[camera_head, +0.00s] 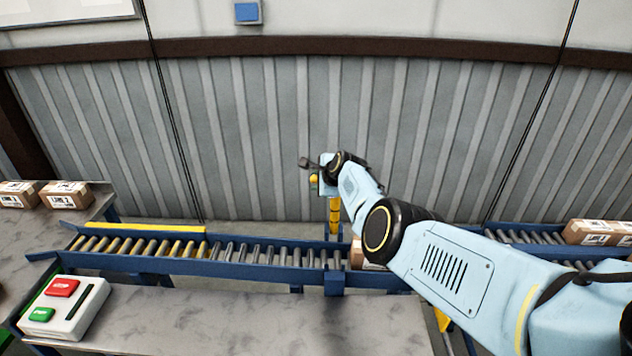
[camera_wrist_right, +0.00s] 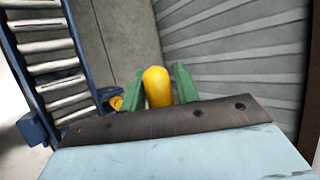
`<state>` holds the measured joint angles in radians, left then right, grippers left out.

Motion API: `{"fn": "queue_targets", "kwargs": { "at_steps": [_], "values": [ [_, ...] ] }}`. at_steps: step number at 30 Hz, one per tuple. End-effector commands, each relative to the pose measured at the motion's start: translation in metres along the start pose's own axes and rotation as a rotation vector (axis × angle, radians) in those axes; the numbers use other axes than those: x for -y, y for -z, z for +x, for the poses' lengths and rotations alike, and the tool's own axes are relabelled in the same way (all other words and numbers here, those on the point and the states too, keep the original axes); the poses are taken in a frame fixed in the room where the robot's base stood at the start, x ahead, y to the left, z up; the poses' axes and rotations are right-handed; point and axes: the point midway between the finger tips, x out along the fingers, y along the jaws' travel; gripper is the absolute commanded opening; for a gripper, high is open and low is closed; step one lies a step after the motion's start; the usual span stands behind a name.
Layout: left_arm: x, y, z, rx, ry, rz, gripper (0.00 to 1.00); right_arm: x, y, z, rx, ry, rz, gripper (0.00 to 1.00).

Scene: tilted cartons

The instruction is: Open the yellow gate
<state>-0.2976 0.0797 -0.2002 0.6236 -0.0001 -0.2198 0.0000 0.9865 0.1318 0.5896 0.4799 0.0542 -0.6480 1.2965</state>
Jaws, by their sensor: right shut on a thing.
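The yellow gate (camera_head: 335,214) stands upright at the conveyor's far side, in the middle of the head view. My right arm reaches to its top, and my right gripper (camera_head: 320,174) is there, partly hidden by my wrist. In the right wrist view, the green fingers of my right gripper (camera_wrist_right: 158,84) are shut on the rounded yellow end of the gate (camera_wrist_right: 157,89), one finger on each side. The lower part of the gate and its mounting are partly hidden by my arm. My left gripper is not in view.
A blue-framed roller conveyor (camera_head: 265,270) runs across the middle. A carton (camera_head: 357,256) sits on it, mostly behind my arm. More cartons lie left (camera_head: 66,195) and right (camera_head: 590,232). A red-green button box (camera_head: 65,307) is front left. A corrugated wall (camera_head: 260,140) stands behind.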

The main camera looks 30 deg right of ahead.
Motion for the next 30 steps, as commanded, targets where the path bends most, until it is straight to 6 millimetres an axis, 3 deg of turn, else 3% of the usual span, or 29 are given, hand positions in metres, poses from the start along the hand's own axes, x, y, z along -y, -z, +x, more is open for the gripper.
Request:
{"fn": "queue_targets", "kwargs": {
  "at_steps": [4, 16, 24, 30],
  "values": [
    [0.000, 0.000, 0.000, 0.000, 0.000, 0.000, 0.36, -0.004, 0.001, 0.001, -0.001, -0.007, 0.000, 0.44],
    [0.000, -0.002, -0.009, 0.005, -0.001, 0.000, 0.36, -0.001, -0.001, -0.005, -0.001, -0.004, 0.000, 0.44],
    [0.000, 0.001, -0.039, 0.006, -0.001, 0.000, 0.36, 0.001, -0.002, -0.032, 0.000, -0.003, -0.001, 0.44],
    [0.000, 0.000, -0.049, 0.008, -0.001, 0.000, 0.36, 0.000, -0.001, -0.053, -0.001, -0.003, -0.001, 0.44]
  ]
}}
